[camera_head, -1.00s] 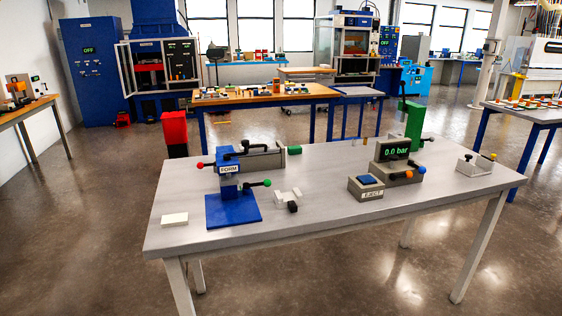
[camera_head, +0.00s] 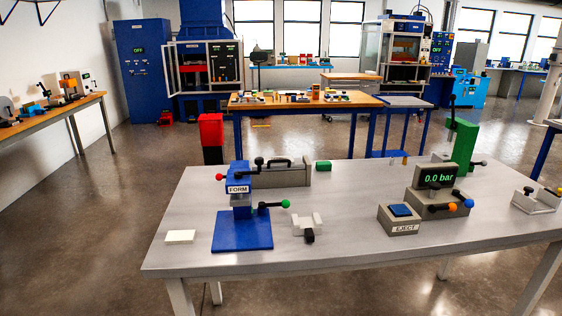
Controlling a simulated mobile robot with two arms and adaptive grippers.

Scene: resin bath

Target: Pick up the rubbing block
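I cannot tell for sure which thing is the rubbing block. A flat cream-white block (camera_head: 180,237) lies alone near the front left corner of the grey table (camera_head: 340,250). A small light grey piece with a black part (camera_head: 308,226) lies to the right of the blue FORM stand (camera_head: 242,225). A green block (camera_head: 323,166) sits by the right end of the long grey fixture (camera_head: 280,173). Neither of my grippers is in view.
A grey EJECT box (camera_head: 400,220) with a blue button, a "0.0 bar" gauge unit (camera_head: 437,185) and a small tray with knobs (camera_head: 538,199) stand on the right. A red and black bin (camera_head: 211,138) is behind the table. The table's front middle is clear.

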